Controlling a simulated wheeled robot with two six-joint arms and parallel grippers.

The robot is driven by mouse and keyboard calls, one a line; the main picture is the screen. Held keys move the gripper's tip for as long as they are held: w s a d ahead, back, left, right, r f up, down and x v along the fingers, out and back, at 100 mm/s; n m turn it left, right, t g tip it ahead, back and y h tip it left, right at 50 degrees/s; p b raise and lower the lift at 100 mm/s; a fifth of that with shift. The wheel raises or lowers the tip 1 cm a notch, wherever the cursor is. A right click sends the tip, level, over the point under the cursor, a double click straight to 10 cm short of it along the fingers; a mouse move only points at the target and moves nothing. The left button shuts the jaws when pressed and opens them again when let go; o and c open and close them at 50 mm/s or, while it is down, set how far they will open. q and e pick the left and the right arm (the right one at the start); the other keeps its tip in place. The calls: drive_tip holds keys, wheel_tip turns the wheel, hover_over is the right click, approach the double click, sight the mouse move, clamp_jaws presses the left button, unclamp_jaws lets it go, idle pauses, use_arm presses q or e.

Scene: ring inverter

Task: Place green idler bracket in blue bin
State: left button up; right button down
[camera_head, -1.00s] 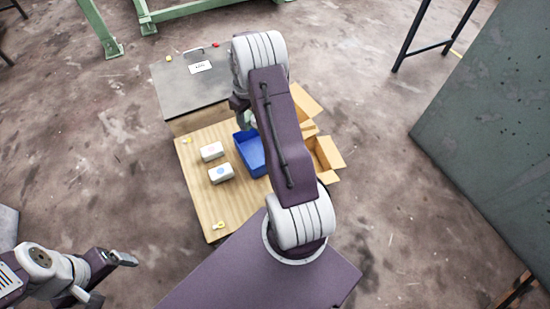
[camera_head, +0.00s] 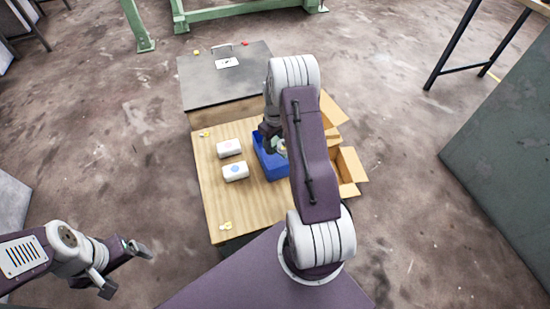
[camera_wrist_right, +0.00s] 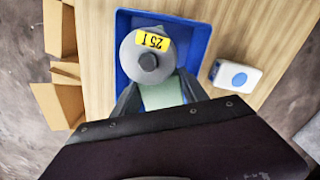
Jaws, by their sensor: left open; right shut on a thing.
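The blue bin (camera_head: 268,165) stands on the wooden table, left of my right arm. In the right wrist view its floor and rim (camera_wrist_right: 199,38) show behind the held part. My right gripper (camera_wrist_right: 158,92) is shut on the green idler bracket (camera_wrist_right: 162,97), a pale green piece with a grey round wheel, a dark bolt and a yellow label. The bracket appears over the bin; its height above the floor is hard to tell. My left gripper (camera_head: 126,272) is open and empty, off the table at lower left.
Two white boxes, one (camera_head: 229,148) behind the other (camera_head: 235,171), stand left of the bin. Open cardboard boxes (camera_head: 349,165) are to the right. Small yellow items (camera_head: 225,226) lie on the wooden table (camera_head: 211,190). A dark grey surface (camera_head: 205,92) is behind it.

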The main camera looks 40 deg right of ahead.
sight(275, 161)
wheel_tip(275, 161, down, 4)
drive_tip(key=shift+r+b, duration=0.1)
drive_tip(key=shift+b, duration=0.3)
wheel_tip(275, 161, down, 3)
drive_tip(key=shift+f+b, duration=0.15)
drive_tip(key=shift+b, duration=0.6)
drive_tip(key=shift+f, duration=0.25)
use_arm(q)
wheel_tip(275, 161, down, 3)
drive_tip(key=shift+r, duration=0.1)
use_arm(e)
drive_tip(key=shift+r, duration=0.1)
drive_tip(key=c, duration=0.9)
unclamp_jaws()
